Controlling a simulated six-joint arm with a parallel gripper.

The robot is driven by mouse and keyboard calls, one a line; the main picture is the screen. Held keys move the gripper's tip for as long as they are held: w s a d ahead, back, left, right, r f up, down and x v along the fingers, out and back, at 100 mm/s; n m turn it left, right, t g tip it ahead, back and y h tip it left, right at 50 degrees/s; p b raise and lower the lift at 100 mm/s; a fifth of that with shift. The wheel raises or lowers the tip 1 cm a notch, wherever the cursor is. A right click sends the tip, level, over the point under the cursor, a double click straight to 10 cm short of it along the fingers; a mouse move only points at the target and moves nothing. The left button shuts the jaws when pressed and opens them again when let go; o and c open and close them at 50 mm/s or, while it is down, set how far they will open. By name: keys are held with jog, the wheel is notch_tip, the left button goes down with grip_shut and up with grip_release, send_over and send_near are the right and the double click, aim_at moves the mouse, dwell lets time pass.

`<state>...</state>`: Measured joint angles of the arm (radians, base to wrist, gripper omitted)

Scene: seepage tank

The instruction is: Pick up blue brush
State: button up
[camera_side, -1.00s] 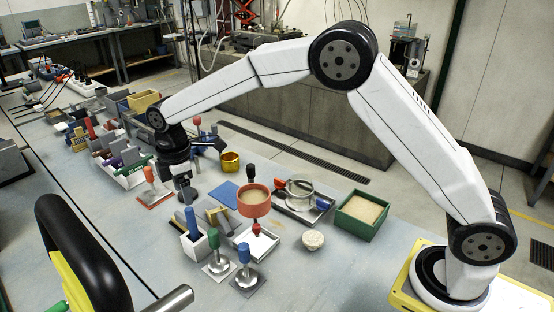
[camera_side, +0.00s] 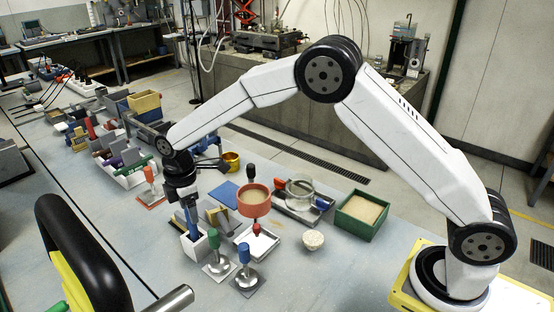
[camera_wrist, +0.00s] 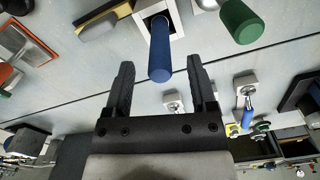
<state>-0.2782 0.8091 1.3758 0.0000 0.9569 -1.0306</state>
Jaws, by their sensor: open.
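The blue brush (camera_side: 193,222) stands upright in a white square holder (camera_side: 195,246) in the side view, with its blue handle pointing up. In the wrist view the blue handle (camera_wrist: 160,52) comes out of the holder (camera_wrist: 153,22) toward the camera, and its end lies between the finger lines. My gripper (camera_side: 186,200) is over the holder at the top of the handle. In the wrist view my gripper (camera_wrist: 160,78) is open, with one dark finger on each side of the handle and gaps between. The brush's lower end is hidden inside the holder.
Close by stand a green-handled tamper (camera_side: 214,243), a blue-handled tamper (camera_side: 244,262), an orange-handled trowel (camera_side: 150,186) and a grey block (camera_side: 216,215). A red sieve (camera_side: 254,199) and green sand box (camera_side: 361,215) stand to the right.

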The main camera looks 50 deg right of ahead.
jog(key=shift+f, duration=1.05)
grip_shut()
